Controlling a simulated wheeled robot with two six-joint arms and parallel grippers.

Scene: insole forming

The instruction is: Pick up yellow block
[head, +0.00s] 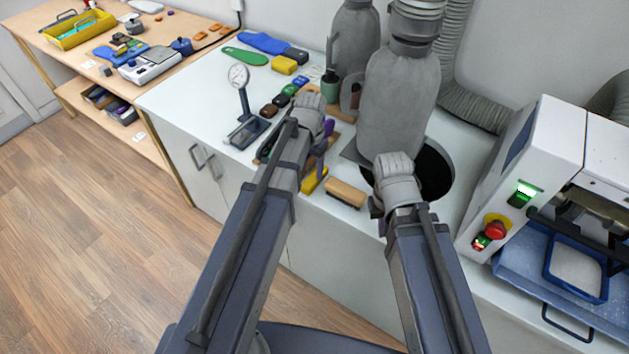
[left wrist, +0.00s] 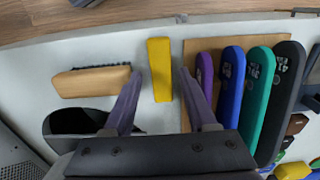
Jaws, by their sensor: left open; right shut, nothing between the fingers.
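A long yellow block (left wrist: 160,68) lies on the white counter, between a wooden-backed brush and a board of insoles. In the head view its yellow end (head: 314,181) shows near the counter's front edge, partly hidden by my left arm. My left gripper (left wrist: 161,74) is open and empty, one finger on each side of the block, with small gaps. In the head view the left gripper (head: 318,165) points down over it. My right gripper (head: 377,207) is shut and empty by the round dark opening; my arm mostly hides it.
The brush (head: 346,192) lies right of the block; it also shows in the left wrist view (left wrist: 92,81). Purple (left wrist: 204,78), blue, green and black insoles lie on a wooden board. Another yellow block (head: 284,65) lies farther back. A machine (head: 520,180) stands at right.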

